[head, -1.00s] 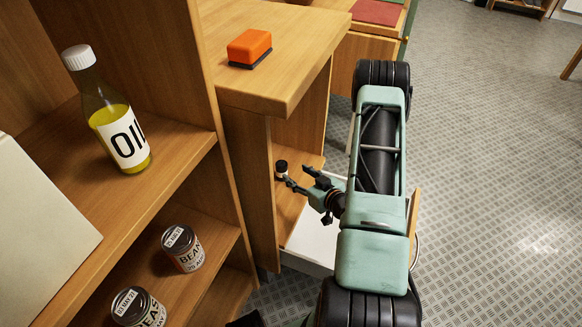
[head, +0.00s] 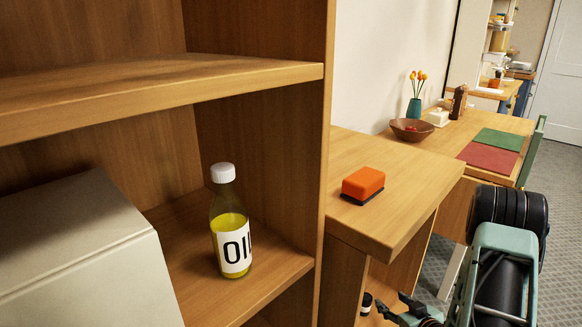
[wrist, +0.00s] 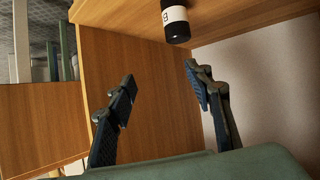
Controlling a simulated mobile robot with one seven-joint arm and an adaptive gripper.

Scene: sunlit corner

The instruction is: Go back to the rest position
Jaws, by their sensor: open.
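My gripper (head: 391,303) is at the bottom edge of the head view, low inside the open compartment below the wooden counter. In the wrist view my gripper (wrist: 160,74) has its two fingers spread apart with nothing between them. A small dark jar with a white label (wrist: 175,22) stands beyond the fingertips in the wrist view, apart from them. The jar also shows at the bottom of the head view (head: 366,302), just left of the fingertips. My arm's lower part is cut off by the frame.
An orange sponge-like block (head: 363,184) lies on the counter (head: 405,215) above my gripper. A shelf unit (head: 290,262) at left holds an oil bottle (head: 230,235). A table (head: 455,140) behind carries a bowl (head: 412,129) and mats. Wooden panels surround my gripper closely.

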